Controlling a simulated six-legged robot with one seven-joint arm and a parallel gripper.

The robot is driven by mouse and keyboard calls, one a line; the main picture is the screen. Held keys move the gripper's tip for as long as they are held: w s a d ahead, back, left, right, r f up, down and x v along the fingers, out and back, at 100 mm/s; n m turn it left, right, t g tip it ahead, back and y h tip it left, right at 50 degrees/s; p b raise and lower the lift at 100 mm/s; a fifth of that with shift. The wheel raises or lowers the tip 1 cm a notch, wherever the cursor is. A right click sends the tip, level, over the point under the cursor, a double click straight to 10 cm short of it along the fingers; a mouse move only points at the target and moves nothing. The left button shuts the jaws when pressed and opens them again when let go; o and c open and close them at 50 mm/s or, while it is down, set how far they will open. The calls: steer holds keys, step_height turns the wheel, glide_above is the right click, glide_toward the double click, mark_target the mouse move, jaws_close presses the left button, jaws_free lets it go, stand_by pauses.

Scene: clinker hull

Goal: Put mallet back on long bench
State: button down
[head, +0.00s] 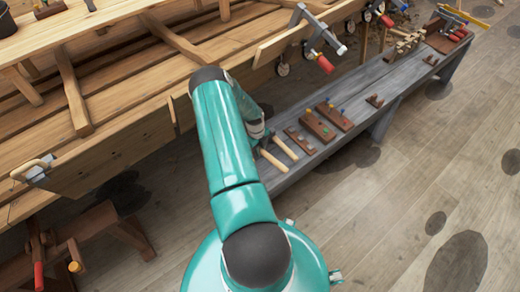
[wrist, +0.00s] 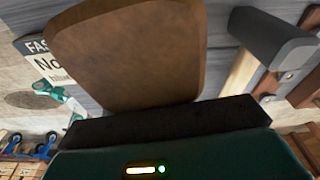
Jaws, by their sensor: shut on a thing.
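The mallet's brown wooden head (wrist: 130,55) fills the upper left of the wrist view, very close to the camera. My gripper (wrist: 165,120) shows there as a dark bar across its lower edge, shut on the mallet. In the head view my gripper (head: 256,128) is mostly behind my teal arm, over the near part of the long grey bench (head: 365,92). Two pale wooden handles (head: 284,147) stick out below it; I cannot tell whether one is the mallet's. Grey bench boards (wrist: 222,62) lie behind the head in the wrist view. Whether it touches them is unclear.
A dark-headed hammer (wrist: 275,38) lies close to the right of the mallet. Brown tool blocks (head: 318,126) stand further along the bench. The wooden hull (head: 110,100) with projecting clamps (head: 318,45) runs along the bench's far side. The plank floor (head: 430,160) is open at right.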

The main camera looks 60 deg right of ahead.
steer(key=shift+f, duration=0.45)
steer(key=c, duration=1.2)
jaws_free()
steer(key=shift+r, duration=0.1)
steer(key=shift+r, duration=3.9)
